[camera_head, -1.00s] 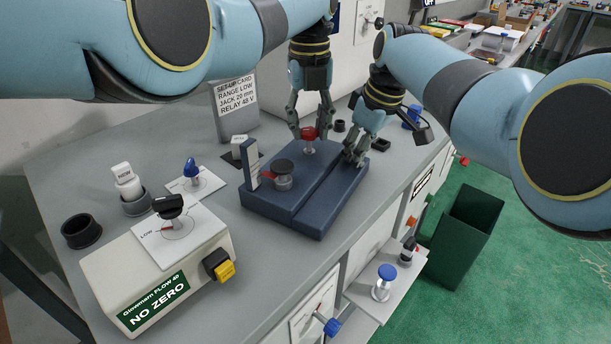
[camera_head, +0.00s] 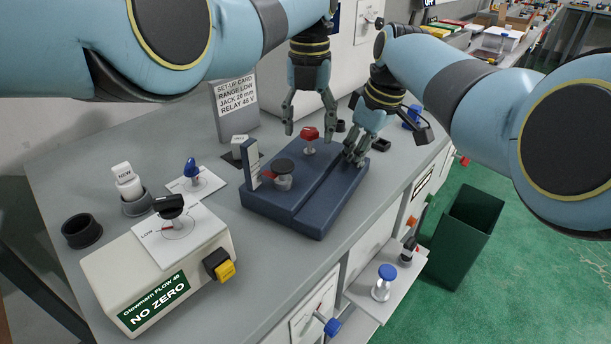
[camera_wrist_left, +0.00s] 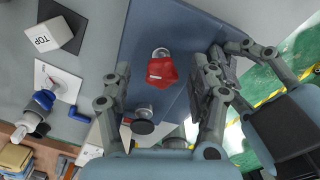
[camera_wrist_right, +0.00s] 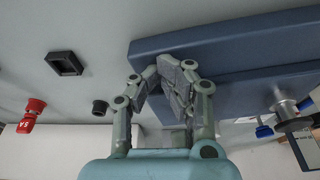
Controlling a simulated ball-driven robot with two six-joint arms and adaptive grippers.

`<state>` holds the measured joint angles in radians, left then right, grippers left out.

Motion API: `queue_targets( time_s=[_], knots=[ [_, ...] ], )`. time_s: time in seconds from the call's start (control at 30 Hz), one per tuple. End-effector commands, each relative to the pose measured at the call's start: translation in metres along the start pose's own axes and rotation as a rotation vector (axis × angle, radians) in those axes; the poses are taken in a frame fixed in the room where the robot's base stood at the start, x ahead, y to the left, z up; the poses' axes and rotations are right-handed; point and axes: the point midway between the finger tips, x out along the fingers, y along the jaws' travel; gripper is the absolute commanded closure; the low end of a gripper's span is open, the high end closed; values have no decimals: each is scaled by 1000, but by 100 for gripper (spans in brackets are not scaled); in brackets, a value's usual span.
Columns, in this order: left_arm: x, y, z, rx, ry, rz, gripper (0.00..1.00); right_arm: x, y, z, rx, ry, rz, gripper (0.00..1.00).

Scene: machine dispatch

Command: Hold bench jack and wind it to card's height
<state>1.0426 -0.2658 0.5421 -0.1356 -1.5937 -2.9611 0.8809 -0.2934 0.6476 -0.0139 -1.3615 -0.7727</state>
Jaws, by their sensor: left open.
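The bench jack is a dark blue block (camera_head: 318,215) with a lengthwise groove, a red knob (camera_head: 309,135), a dark round-topped post (camera_head: 284,168) and an upright scale plate (camera_head: 251,163). The scale reading is too small to read. My left gripper (camera_head: 309,129) is open and empty just above the red knob; the knob (camera_wrist_left: 161,70) shows between its spread fingers in the left wrist view. My right gripper (camera_head: 353,157) is shut on the jack's far right end; its fingers (camera_wrist_right: 175,75) sit close together there. The set-up card (camera_head: 235,92) reads JACK 20 mm.
A cream box (camera_head: 150,270) with a dark knob stands front left, near a black ring (camera_head: 81,231) and a blue-knobbed plate (camera_head: 195,183). A small black square socket (camera_head: 381,145) lies beyond my right gripper. A green bin (camera_head: 468,235) stands on the floor right.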

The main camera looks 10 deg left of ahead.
Motion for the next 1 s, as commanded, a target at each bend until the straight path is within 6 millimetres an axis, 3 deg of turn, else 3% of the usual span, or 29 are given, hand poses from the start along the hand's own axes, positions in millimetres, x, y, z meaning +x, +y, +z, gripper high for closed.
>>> queue_targets(
  time_s=[0.27, 0.7, 1.0],
  knots=[
    [-1, -1, 0, 0, 0, -1, 40, 3, -2, 3, 1, -6, -6, 100],
    [-37, -1, 0, -1, -1, -1, 40, 3, -2, 2, 1, -5, -6, 100],
    [-40, -1, 0, 0, 0, -1, 42, 3, -2, 2, 1, -5, -7, 100]
  ],
)
